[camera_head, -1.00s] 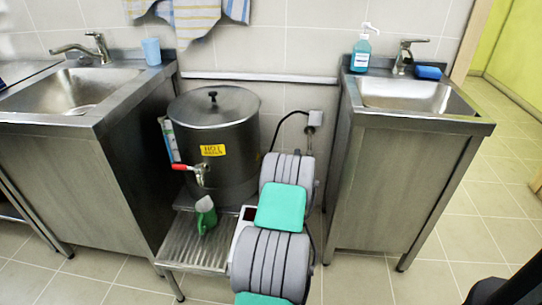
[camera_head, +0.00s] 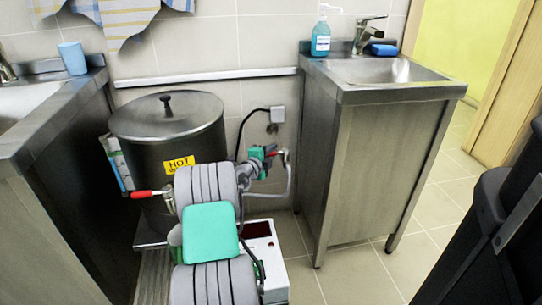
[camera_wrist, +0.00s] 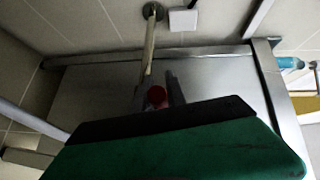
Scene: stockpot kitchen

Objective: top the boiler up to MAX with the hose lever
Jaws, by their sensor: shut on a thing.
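The boiler (camera_head: 150,125) is a dark metal pot with a lid and a yellow HOT label, left of centre in the head view. Its tap has a red handle (camera_head: 145,194). A narrow upright gauge strip (camera_head: 117,165) is on its left side; I cannot read the level or a MAX mark. The red hose lever (camera_head: 285,154) is right of the boiler, by a grey hose (camera_head: 290,182). My gripper (camera_head: 272,154) is shut on the lever. In the wrist view the lever's red end (camera_wrist: 157,97) shows between the dark fingers; the green gripper body hides the lower part.
A steel sink cabinet (camera_head: 375,165) stands close on the right, with a soap bottle (camera_head: 321,38) and blue sponge (camera_head: 384,50). Another sink unit (camera_head: 50,150) with a blue cup (camera_head: 72,58) is on the left. A wall socket (camera_head: 277,115) is behind.

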